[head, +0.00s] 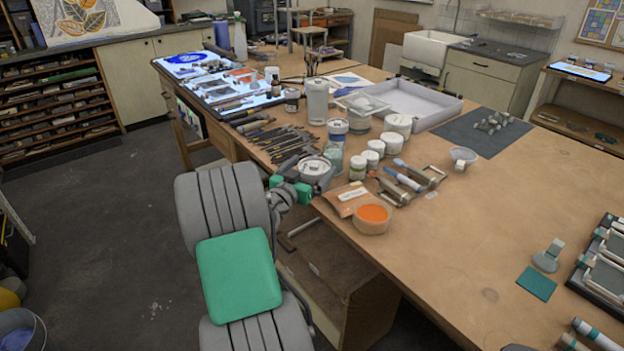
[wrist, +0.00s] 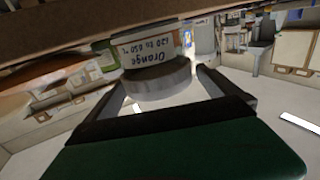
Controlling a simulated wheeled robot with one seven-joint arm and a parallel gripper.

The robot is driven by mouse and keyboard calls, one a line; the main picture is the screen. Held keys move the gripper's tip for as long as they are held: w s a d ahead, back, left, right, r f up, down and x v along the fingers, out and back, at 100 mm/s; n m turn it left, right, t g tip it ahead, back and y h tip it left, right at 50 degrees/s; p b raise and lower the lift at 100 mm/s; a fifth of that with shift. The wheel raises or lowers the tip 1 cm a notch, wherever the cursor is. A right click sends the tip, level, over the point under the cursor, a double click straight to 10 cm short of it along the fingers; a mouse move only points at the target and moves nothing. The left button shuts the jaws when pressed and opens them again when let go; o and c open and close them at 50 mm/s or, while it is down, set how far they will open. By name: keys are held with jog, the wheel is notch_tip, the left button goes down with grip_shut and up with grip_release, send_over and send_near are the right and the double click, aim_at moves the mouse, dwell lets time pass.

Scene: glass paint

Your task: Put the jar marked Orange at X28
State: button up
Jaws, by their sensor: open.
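The jar marked Orange (wrist: 155,62) shows in the wrist view, which is upside down. Its label reads "Orange" with a temperature range, and its pale grey lid (wrist: 158,85) faces my fingers. My gripper (wrist: 175,100) is open, with one finger on each side of the lid in that picture. Whether the fingers touch the jar I cannot tell. In the head view my gripper (head: 318,183) is at the table's near left edge, by a wide pale-lidded jar (head: 313,167) whose label I cannot read. I can read no X28 mark.
Several white-lidded jars (head: 372,158) and brushes (head: 283,140) crowd around my gripper on the table (head: 480,220). A bowl of orange powder (head: 372,214), a packet (head: 346,198) and tools (head: 402,180) lie to the right. The table's right middle is clear.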

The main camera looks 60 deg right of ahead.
jog(key=shift+a, duration=0.1)
jog(key=shift+c, duration=0.2)
jog(key=c, duration=1.8)
